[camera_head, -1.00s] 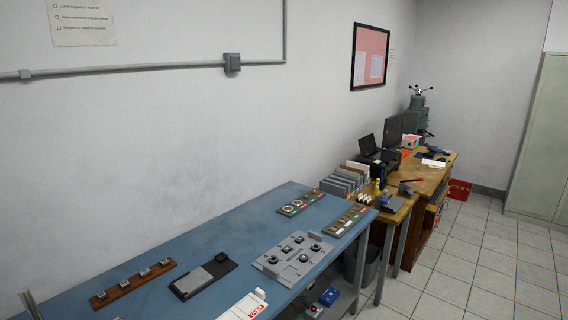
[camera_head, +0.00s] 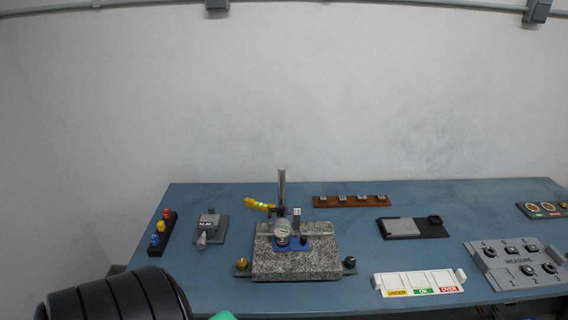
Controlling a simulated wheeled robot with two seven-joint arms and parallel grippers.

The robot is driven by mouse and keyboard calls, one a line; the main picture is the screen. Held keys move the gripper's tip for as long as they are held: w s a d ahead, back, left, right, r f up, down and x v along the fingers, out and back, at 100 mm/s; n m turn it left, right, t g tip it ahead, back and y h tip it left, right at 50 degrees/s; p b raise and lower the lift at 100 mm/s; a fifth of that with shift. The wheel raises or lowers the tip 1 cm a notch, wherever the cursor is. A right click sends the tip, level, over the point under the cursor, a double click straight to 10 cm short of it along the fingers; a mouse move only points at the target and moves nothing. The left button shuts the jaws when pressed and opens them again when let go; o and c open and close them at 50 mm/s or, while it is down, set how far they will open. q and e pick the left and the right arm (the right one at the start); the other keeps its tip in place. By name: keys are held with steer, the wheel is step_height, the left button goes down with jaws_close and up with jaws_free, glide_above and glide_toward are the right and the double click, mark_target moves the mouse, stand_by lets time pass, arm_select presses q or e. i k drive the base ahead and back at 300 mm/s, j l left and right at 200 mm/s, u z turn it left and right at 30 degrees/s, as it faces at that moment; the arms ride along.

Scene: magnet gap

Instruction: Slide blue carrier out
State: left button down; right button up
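The blue carrier (camera_head: 306,245) is a small blue piece low on the granite block (camera_head: 265,268), in the middle of the blue bench. It sits beneath a round dial gauge (camera_head: 282,228) on an upright metal post (camera_head: 282,188). The gauge hides part of the carrier. A yellow lever-like part (camera_head: 258,205) sticks out to the left of the post. Neither of my grippers shows. A dark ribbed shape at the bottom left seems to be part of my arm.
Left of the block stand a small grey instrument (camera_head: 208,225) and a black rack (camera_head: 162,232) with coloured knobs. Right of it are a white sorting tray (camera_head: 418,280), a grey MEASURE panel (camera_head: 515,262), a dark fixture (camera_head: 410,229) and a brown rack (camera_head: 350,201).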

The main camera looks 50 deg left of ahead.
mark_target(296, 243)
steer(key=u, duration=1.5)
